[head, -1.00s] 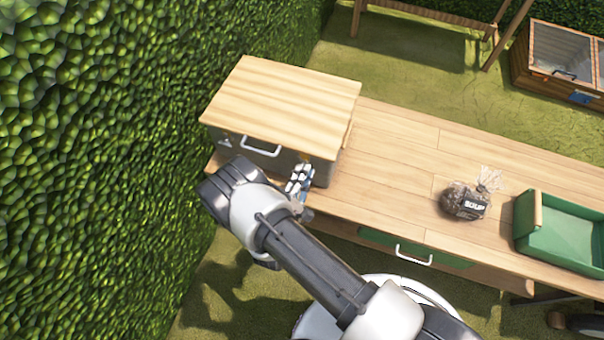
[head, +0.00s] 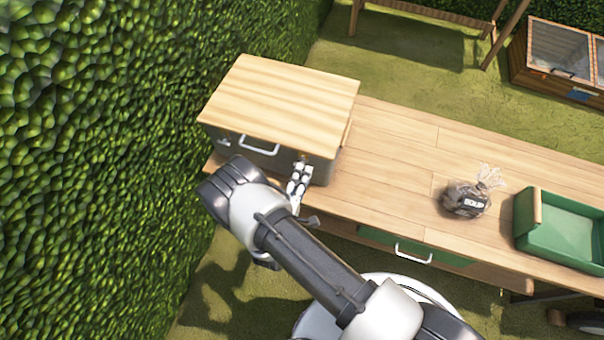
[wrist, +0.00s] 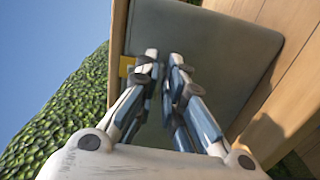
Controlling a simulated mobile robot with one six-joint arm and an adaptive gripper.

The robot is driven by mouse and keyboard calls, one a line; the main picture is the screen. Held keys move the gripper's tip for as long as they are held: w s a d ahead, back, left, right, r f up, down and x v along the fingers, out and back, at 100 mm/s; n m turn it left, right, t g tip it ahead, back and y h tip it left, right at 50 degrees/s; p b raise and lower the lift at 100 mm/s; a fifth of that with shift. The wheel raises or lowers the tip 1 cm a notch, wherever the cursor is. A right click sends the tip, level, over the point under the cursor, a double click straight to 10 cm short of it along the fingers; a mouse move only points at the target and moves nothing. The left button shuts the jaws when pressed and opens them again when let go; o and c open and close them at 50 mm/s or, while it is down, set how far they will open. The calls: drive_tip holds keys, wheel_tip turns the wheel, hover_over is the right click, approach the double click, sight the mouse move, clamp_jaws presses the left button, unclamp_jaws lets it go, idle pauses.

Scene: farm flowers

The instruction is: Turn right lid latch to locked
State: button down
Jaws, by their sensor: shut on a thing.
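A grey box (head: 322,172) with a pale wooden lid (head: 285,100) stands at the left end of the wooden bench. The lid lies flat on it. The right latch, a small brass-coloured piece (head: 304,157), is at the right of the box front, just under the lid edge. In the wrist view a yellow part of it (wrist: 127,66) shows beside the left finger.
A white handle (head: 259,149) is on the box front, left of my gripper. A dark bag (head: 465,200) and a green tray (head: 563,232) are farther right on the bench (head: 400,150). A hedge (head: 110,150) rises close on the left.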

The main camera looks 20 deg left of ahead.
drive_tip(key=c, duration=1.7)
unclamp_jaws()
drive_tip(key=shift+o, duration=0.2)
drive_tip(key=s+a, duration=0.1)
drive_tip(key=s, duration=1.1)
drive_tip(key=shift+w+r, duration=0.1)
